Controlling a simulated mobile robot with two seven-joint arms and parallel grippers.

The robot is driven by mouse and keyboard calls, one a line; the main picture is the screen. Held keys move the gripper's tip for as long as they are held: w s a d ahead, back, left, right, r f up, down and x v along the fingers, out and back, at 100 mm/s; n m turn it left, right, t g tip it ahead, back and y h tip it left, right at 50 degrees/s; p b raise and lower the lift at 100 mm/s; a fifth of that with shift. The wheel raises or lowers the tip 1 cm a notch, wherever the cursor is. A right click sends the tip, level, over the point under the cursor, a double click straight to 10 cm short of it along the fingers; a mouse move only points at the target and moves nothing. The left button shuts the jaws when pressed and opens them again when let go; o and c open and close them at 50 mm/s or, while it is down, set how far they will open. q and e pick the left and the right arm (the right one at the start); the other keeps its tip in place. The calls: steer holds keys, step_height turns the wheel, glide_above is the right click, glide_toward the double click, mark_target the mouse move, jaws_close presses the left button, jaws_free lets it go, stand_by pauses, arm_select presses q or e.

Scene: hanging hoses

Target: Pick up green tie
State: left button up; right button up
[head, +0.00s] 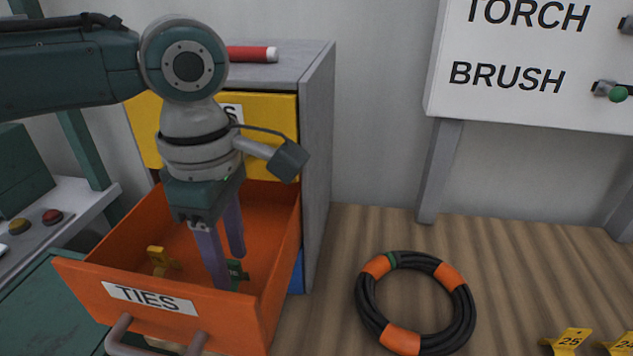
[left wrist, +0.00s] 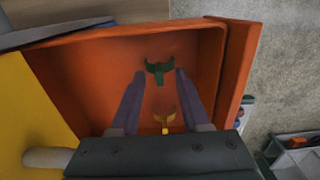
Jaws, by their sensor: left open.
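The green tie (head: 236,274) lies in the open orange drawer (head: 268,325) labelled TIES, partly hidden behind a finger in the head view. In the left wrist view the green tie (left wrist: 159,72) shows as a small Y-like shape between the fingertips. My left gripper (head: 230,270) points down into the drawer, open, with its two purple fingers on either side of the green tie. I cannot tell whether the fingers touch it. A yellow tie (head: 160,261) lies in the same drawer, and it also shows in the left wrist view (left wrist: 165,120). My right gripper is not in view.
The drawer's walls stand close around my left gripper. A yellow drawer front (head: 272,135) is above, under the grey cabinet top with a red cylinder (head: 252,54). A coiled black hose (head: 461,305) with orange bands lies on the floor at right.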

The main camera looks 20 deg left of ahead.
arm_select(q)
jaws_close()
stand_by(0.3)
stand_by(0.3)
